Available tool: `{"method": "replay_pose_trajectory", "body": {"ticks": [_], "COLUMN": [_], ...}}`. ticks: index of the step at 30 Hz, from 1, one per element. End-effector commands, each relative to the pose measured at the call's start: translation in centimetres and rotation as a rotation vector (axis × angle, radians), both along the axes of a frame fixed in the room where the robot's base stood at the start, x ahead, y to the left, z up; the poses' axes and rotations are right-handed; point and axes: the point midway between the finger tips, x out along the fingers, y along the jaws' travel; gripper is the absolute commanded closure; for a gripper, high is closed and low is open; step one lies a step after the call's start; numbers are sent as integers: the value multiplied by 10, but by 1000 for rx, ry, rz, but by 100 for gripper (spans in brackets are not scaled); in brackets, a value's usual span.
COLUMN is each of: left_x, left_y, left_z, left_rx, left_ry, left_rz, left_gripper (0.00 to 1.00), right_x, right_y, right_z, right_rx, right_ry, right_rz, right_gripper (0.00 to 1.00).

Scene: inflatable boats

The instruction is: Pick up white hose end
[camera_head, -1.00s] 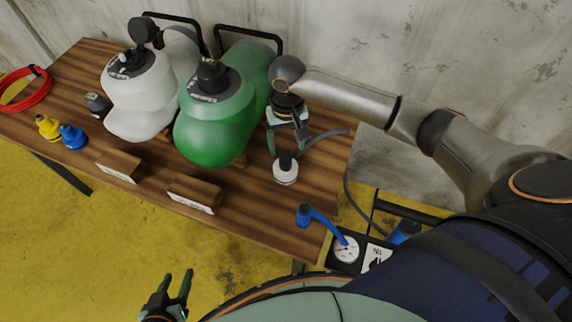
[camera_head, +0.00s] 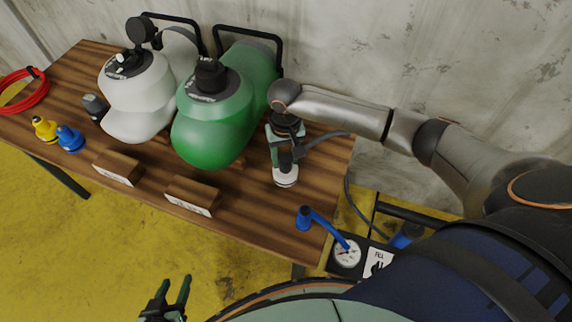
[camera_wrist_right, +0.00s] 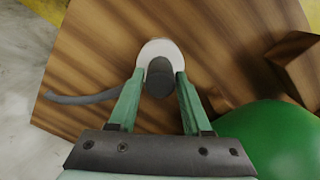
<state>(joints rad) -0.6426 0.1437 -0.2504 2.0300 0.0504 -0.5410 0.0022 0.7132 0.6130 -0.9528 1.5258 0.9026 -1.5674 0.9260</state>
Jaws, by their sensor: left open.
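The white hose end (camera_head: 286,181) stands on the wooden table near its right side, with a white base, dark upper part and grey hose. It also shows in the right wrist view (camera_wrist_right: 160,48). My right gripper (camera_head: 285,158) is lowered over it, one finger on each side of the dark part. In the right wrist view, my right gripper (camera_wrist_right: 161,77) looks open, with narrow gaps beside the dark part. My left gripper (camera_head: 176,284) is open and empty, low in front of the table.
A green tank (camera_head: 212,130) stands just left of my right gripper, with a white tank (camera_head: 135,95) beyond it. Yellow (camera_head: 45,128) and blue (camera_head: 70,138) fittings and a red hose coil (camera_head: 24,92) lie farther left. Two wooden blocks with labels (camera_head: 192,196) sit along the front edge.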

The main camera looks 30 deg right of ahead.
Motion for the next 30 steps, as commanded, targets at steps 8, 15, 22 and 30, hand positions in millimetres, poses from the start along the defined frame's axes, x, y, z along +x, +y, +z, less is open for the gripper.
{"method": "replay_pose_trajectory", "body": {"ticks": [8,15,22,30], "left_x": [1,2,2,2], "left_y": [1,1,1,0], "left_z": [-1,-2,-2,2], "left_rx": [2,3,3,2], "left_ry": [1,1,0,-1], "left_rz": [0,0,0,-1], "left_gripper": [50,50,50,50], "right_x": [0,0,0,1], "right_y": [0,0,0,0], "right_z": [0,0,1,12], "right_rx": [0,0,0,1], "right_ry": [0,0,-1,-2], "right_rz": [0,0,0,-1], "right_gripper": [84,100,100,100]}}
